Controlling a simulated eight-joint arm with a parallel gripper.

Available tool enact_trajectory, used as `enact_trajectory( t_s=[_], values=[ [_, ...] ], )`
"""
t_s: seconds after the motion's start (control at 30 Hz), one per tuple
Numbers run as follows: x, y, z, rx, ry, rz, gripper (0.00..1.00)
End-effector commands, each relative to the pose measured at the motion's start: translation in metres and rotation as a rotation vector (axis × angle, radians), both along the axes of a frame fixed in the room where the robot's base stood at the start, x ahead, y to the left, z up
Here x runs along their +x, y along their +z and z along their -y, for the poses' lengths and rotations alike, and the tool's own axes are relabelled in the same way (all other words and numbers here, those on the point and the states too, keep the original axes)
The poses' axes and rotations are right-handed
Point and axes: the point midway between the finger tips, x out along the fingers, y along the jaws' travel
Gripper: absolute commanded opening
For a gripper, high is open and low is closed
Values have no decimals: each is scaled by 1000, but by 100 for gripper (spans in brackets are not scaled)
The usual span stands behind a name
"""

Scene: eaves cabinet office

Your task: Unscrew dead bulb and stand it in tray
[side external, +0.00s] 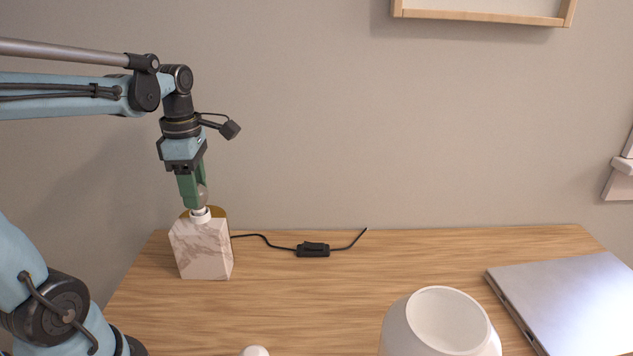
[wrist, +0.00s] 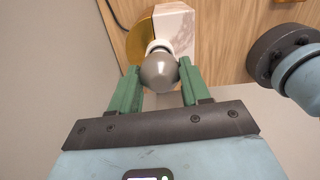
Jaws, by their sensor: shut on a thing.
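The dead bulb (wrist: 159,72) is a greyish glass globe between the green fingers of my gripper (wrist: 160,84) in the wrist view. My gripper (side external: 196,193) points down in the side view and is shut on the bulb (side external: 202,196). The bulb is upright over a white socket (side external: 201,215) on a white marble-look lamp base (side external: 202,250) with a brass-coloured top. I cannot tell whether its thread is still engaged in the socket. I see no tray that I can make out for certain.
A black cord with an inline switch (side external: 313,250) runs right from the lamp base. A white round shade or vessel (side external: 393,329) stands at the front. A small white rounded thing (side external: 254,351) is cut off by the lower edge. A silver laptop (side external: 575,300) lies at right.

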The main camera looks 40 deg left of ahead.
Motion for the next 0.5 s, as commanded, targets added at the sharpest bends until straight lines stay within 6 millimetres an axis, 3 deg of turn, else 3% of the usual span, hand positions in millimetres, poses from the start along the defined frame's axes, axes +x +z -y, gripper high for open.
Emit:
enact_trajectory(
  t_s=[0.3,0.5],
  values=[
    [0,0,0,1,387,-2,15],
    [0,0,0,1,481,-2,15]
  ],
)
